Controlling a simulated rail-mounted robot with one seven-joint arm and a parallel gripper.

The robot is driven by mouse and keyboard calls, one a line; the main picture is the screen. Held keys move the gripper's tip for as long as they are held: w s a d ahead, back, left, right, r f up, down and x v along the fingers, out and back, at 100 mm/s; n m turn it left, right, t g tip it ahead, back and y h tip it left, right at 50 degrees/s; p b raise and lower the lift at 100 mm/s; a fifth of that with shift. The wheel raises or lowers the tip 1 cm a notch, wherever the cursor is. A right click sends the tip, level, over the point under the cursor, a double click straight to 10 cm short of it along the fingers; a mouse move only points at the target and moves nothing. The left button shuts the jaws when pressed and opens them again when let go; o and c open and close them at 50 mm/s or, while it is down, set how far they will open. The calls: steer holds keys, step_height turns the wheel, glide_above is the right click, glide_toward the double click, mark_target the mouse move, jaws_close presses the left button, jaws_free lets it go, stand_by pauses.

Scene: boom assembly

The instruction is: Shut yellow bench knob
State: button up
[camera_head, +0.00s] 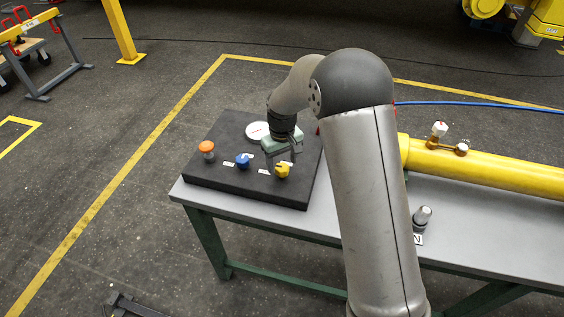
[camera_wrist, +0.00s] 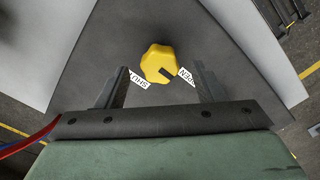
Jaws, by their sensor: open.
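The yellow bench knob (camera_head: 283,171) sits at the front right of a dark board (camera_head: 230,186) on the bench. In the wrist view the knob (camera_wrist: 158,62) is lobed, with a dark mark on its lower right side towards the right-hand white label (camera_wrist: 187,76). A left-hand label (camera_wrist: 138,79) appears upside down and seems to read SHUT; the right one is too small and partly covered to read. My gripper (camera_wrist: 162,80) is open, its two fingers on either side below the knob in the picture, apart from it. In the head view my gripper (camera_head: 281,153) hangs just behind and above the knob.
A blue knob (camera_head: 243,160), an orange-topped knob (camera_head: 207,150) and a white round part (camera_head: 258,131) are also on the board. A yellow boom tube (camera_head: 490,170) with fittings lies to the right. A small grey-topped part (camera_head: 422,217) stands near the bench's front edge.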

steer(key=shift+f, duration=0.85)
steer(key=c, duration=1)
steer(key=shift+o, duration=0.2)
